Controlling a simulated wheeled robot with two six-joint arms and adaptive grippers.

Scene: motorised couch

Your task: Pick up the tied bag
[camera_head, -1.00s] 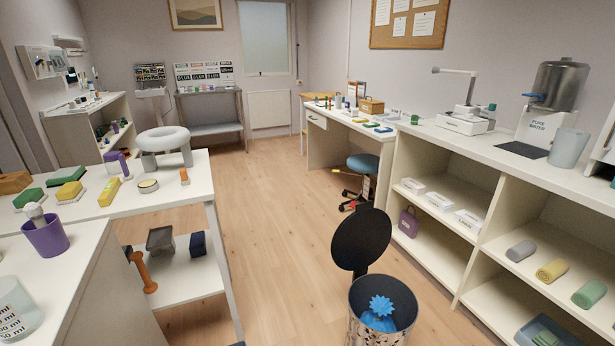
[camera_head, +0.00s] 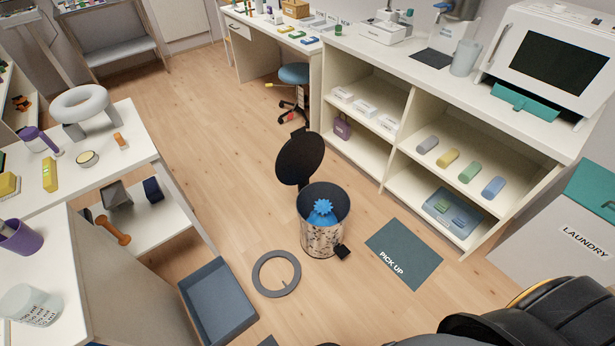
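A blue tied bag (camera_head: 323,214) with a gathered, spiky top sits inside a round speckled metal bin (camera_head: 320,238). The bin stands on the wooden floor near the middle of the view. Its black round lid (camera_head: 301,158) is tilted up and open at the back. The lower part of the bag is hidden by the bin wall. Neither of my grippers is in view.
A grey ring (camera_head: 276,273) and a dark blue open tray (camera_head: 218,301) lie left of the bin. A dark "PICK UP" mat (camera_head: 404,254) lies to its right. White shelves (camera_head: 440,145) stand behind right, a laundry box (camera_head: 560,232) at right, and a black padded object (camera_head: 545,318) at bottom right.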

